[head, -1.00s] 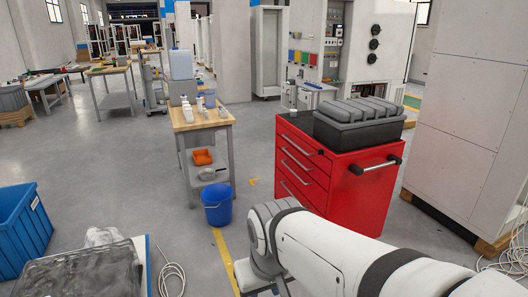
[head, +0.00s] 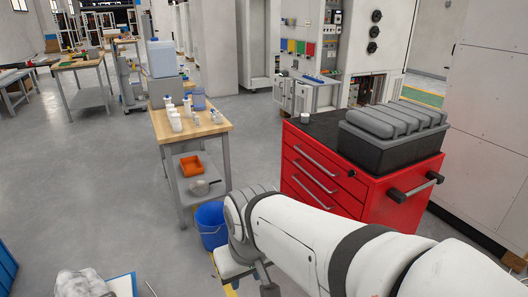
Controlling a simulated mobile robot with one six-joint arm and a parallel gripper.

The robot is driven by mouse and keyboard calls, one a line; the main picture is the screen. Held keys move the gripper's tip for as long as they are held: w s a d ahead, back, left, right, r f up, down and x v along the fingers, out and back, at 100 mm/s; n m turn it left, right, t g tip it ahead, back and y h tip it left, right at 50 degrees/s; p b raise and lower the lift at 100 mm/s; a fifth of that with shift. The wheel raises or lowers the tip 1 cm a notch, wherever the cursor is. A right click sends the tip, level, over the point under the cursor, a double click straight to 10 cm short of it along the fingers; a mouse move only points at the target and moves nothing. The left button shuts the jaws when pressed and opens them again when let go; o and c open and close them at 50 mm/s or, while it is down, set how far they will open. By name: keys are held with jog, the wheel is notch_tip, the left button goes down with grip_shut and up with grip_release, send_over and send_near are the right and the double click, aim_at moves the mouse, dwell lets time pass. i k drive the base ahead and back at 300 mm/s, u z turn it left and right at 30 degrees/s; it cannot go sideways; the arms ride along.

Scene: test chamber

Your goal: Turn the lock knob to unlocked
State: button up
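No lock knob can be made out for sure. A large white cabinet (head: 391,60) stands at the back right. Several round black fittings (head: 373,32) sit in a column on its face, too small to tell whether one is a lock knob or how it is turned. My white arm reaches in from the lower right and bends down near the bottom middle. My gripper is not in view, and the arm is far from the cabinet.
A red tool cabinet (head: 345,185) with a black case (head: 390,140) on top stands close on the right, beside my arm. A wooden-topped workbench (head: 163,126) with bottles and a blue bucket (head: 211,222) stand ahead. Open grey floor lies to the left.

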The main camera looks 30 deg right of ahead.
aim_at(351, 173)
jog(key=z, duration=0.15)
jog(key=i, duration=0.7)
jog(key=z, duration=1.1)
